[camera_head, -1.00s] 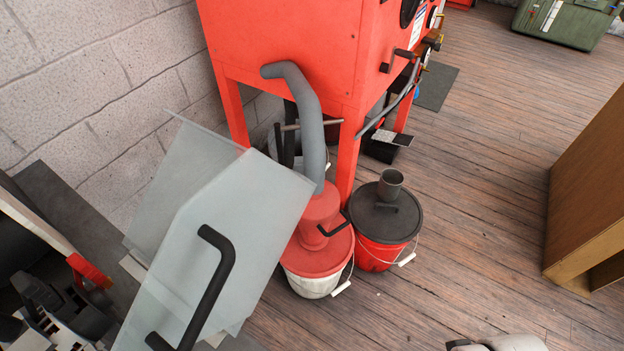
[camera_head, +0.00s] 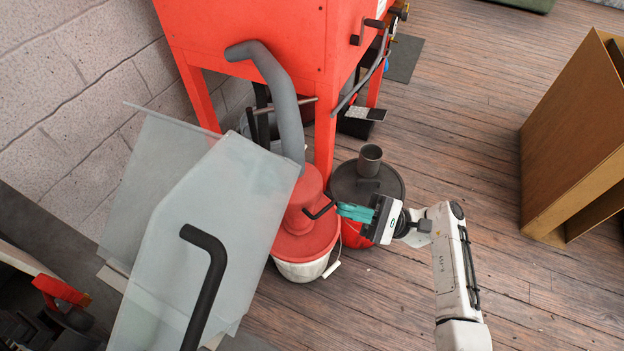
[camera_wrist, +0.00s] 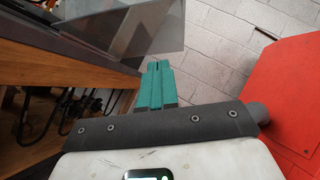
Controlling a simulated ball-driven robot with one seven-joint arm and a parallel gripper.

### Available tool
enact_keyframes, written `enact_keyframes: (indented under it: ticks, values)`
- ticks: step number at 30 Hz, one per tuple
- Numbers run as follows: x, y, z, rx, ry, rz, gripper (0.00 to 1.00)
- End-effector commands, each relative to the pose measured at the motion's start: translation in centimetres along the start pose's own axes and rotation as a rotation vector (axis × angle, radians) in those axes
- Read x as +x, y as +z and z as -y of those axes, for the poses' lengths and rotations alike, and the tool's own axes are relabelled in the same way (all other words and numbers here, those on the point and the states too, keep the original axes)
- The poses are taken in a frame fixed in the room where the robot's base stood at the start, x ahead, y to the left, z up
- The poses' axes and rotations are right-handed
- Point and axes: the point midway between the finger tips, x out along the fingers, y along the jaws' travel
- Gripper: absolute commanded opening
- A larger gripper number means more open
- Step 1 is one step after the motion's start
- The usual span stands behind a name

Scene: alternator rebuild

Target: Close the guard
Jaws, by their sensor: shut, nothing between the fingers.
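The guard (camera_head: 200,220) is a clear, greyish plastic hood with a black bent handle (camera_head: 207,280) on its near face. It is at the lower left in the head view, tilted up over a dark machine. In the wrist view, the guard's grey panel (camera_wrist: 140,28) shows at the top, beyond the fingertips. My gripper (camera_head: 342,211) has teal fingers pressed together, with nothing between them. It is to the right of the guard in the head view, in front of the buckets. The teal fingers also show in the wrist view (camera_wrist: 157,70).
A red cabinet (camera_head: 250,50) with a grey hose (camera_head: 278,95) stands behind. A red-lidded white bucket (camera_head: 310,240) and a black-lidded red bucket (camera_head: 345,180) stand near my gripper. A wooden cabinet (camera_head: 570,140) is at right. Open wooden floor (camera_head: 470,170) lies between.

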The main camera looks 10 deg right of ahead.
Motion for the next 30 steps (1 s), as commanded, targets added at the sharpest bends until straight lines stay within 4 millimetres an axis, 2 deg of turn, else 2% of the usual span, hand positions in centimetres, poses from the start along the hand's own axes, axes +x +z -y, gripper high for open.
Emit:
enact_keyframes:
  ticks: [3, 8, 23, 30]
  values:
    - [-0.2, 0.6, 2.0, 0.017, -0.064, 0.053, 0.00]
    - [0.8, 1.1, 2.7, 0.025, -0.084, 0.072, 0.00]
    - [10.0, 1.8, 3.5, 0.022, -0.080, 0.072, 0.00]
    - [11.9, 4.1, 3.6, 0.021, -0.082, 0.070, 0.00]
